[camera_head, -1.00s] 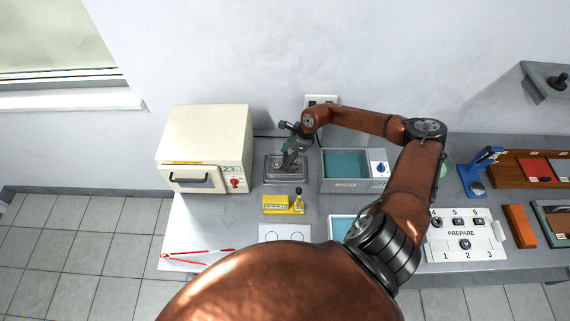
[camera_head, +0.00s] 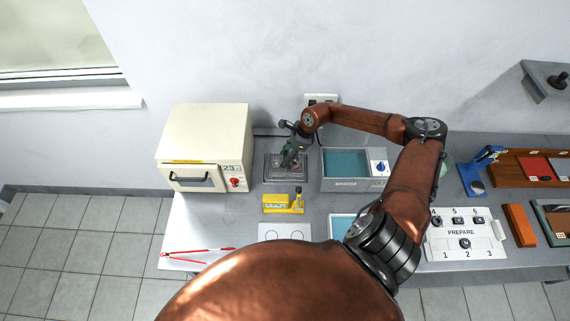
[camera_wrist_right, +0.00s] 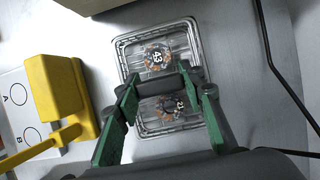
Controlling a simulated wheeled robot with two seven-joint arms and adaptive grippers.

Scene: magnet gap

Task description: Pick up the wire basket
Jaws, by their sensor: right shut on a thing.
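The wire basket (camera_head: 270,178) is a square, shallow grey basket at the back of the bench, right of the cream oven. In the right wrist view the wire basket (camera_wrist_right: 127,50) holds two round, dark-rimmed pieces, one marked 43. My right gripper (camera_head: 289,158) is over the basket, pointing down. In the right wrist view the green fingers of the gripper (camera_wrist_right: 160,86) are shut on a dark bar across the basket's middle, its handle. I cannot tell whether the basket is clear of the bench. My left gripper is not in view.
The cream oven (camera_head: 205,145) stands close on the left. A grey bath with teal liquid (camera_head: 346,163) stands close on the right. A yellow device (camera_head: 282,204) is in front. A dark cable (camera_wrist_right: 280,75) runs beside the basket. The wall is right behind.

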